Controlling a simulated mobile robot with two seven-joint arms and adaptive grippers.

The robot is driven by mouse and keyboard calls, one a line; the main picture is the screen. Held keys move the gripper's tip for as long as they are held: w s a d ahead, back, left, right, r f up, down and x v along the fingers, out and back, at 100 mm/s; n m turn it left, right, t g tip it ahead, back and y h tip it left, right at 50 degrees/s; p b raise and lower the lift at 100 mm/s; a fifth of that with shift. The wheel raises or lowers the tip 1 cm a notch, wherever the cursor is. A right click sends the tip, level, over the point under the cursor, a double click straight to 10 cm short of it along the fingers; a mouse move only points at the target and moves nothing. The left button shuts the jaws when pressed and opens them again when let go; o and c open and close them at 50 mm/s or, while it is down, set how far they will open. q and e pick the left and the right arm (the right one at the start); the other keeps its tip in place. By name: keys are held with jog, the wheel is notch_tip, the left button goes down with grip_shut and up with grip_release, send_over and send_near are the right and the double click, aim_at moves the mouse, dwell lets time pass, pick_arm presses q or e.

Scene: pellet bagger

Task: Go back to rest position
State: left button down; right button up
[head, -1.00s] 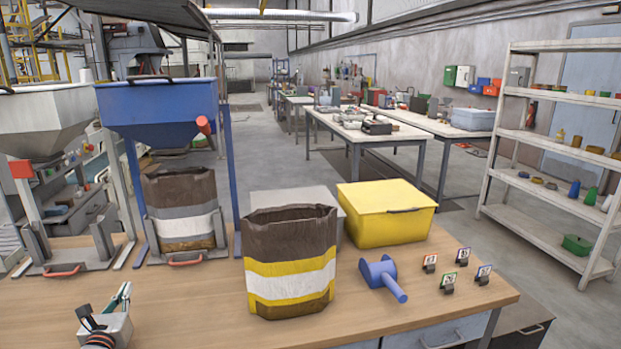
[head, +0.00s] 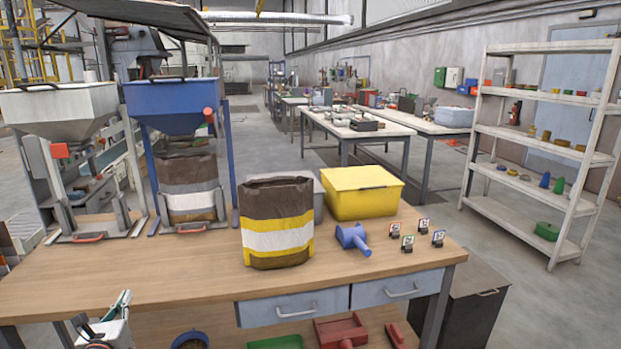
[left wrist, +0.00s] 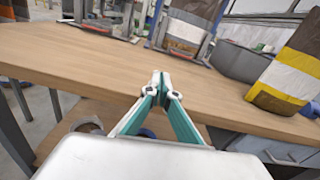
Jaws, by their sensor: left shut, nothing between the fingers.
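My left gripper (head: 115,305) shows at the lower left of the head view, in front of the workbench's near edge. In the left wrist view the left gripper (left wrist: 161,80) has its teal and white fingers together, with nothing between them. The wooden workbench (head: 150,270) lies beyond it, clear of the fingers. The right gripper is in neither view.
A brown, white and yellow bag (head: 277,222) stands open on the bench. A yellow box (head: 362,192), a blue scoop (head: 353,238) and small tag stands (head: 408,243) are to its right. White (head: 60,108) and blue (head: 175,105) hoppers stand at left.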

pick_arm(q)
jog(key=s+d+f+n+g+h, duration=0.4)
jog(key=s+d+f+n, duration=1)
jog(key=s+d+f, duration=0.45)
jog(key=s+d+f+n+g+h, duration=0.1)
jog(key=s+d+n, duration=0.5)
jog(key=s+n, duration=0.1)
jog(key=s+d+f+n+g+h, duration=0.1)
jog(key=s+d+n, duration=0.4)
jog(key=s, duration=0.5)
jog(key=shift+s+d+f+n+g+h, duration=0.3)
jog(key=shift+d+f+n+g, duration=0.15)
jog(key=shift+n, duration=0.65)
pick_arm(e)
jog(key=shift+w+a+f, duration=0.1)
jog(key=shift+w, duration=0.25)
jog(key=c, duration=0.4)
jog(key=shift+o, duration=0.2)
